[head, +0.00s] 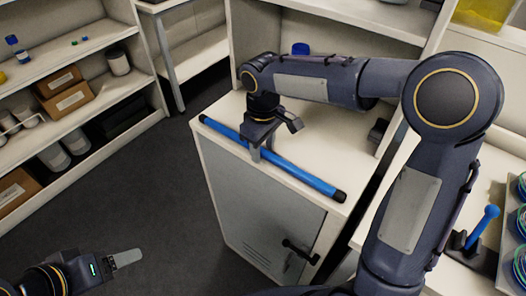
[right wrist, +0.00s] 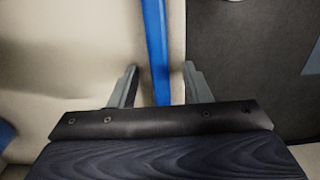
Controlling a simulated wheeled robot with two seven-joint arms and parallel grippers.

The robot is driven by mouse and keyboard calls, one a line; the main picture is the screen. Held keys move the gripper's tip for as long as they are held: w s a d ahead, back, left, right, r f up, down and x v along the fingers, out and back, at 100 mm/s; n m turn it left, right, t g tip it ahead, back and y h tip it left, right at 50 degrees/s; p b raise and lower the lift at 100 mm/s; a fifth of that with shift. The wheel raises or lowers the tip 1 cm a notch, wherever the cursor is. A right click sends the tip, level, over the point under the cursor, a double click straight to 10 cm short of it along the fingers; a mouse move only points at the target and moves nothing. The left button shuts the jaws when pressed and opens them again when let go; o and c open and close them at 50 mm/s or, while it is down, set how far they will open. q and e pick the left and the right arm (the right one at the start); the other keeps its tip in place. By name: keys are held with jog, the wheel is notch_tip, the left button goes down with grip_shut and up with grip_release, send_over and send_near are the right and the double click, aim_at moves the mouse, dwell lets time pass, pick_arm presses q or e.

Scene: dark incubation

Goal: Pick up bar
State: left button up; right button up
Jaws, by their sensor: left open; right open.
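A long blue bar (head: 298,174) with black ends lies along the front edge of the white cabinet top. My right gripper (head: 262,155) is over the bar, left of its middle, pointing down. In the right wrist view the bar (right wrist: 156,50) runs between the two open fingers (right wrist: 158,85), with a gap on each side. The bar's lower part is hidden there by the gripper body. My left gripper (head: 128,258) is at the lower left over the floor, away from the bar; one finger shows clearly.
The cabinet (head: 250,215) has a grey door with a black handle (head: 300,252). Shelves with boxes (head: 62,90) and jars stand at the left. A blue-handled tool (head: 484,226) and dishes are on the right bench. The floor (head: 150,195) between is clear.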

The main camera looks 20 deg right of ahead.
aim_at(262, 150)
grip_shut()
jog(key=shift+r, duration=0.1)
jog(key=shift+r, duration=0.45)
notch_tip(262, 150, up, 2)
jog(key=shift+a+r, duration=0.1)
jog(key=shift+r, duration=0.15)
jog(key=s+a+r+b, duration=0.1)
jog(key=s+a+r, duration=0.5)
jog(key=s+r, duration=0.3)
jog(key=s, duration=0.3)
jog(key=shift+s+a+r, duration=0.2)
jog(key=shift+r, duration=0.05)
